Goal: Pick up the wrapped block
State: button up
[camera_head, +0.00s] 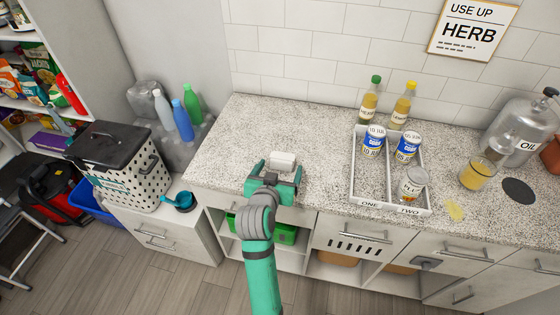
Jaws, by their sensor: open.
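The wrapped block is most likely the small white block (283,160) on the speckled counter (235,130), near its front left part. My gripper (274,171) is over the counter's front edge, its two green fingers spread apart. The block shows just beyond and partly between the fingertips. The gripper hides the block's near lower side, and I cannot tell whether a finger touches it.
A white divided tray (357,188) holding several cans stands to the right. Two bottles (369,100) stand behind it. A glass (478,172) and a steel oil container (522,128) are farther right. The counter left of the block is clear.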

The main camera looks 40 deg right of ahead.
aim_at(280, 164)
jog(key=shift+w+d+f, duration=0.1)
jog(key=shift+d+f, duration=0.15)
jog(key=shift+d, duration=0.35)
jog(key=shift+w+a+x, duration=0.15)
jog(key=shift+x, duration=1.1)
jog(key=shift+w+a+x, duration=0.15)
jog(key=shift+w+x, duration=0.05)
jog(key=shift+x, duration=1.1)
jog(key=c, duration=1.3)
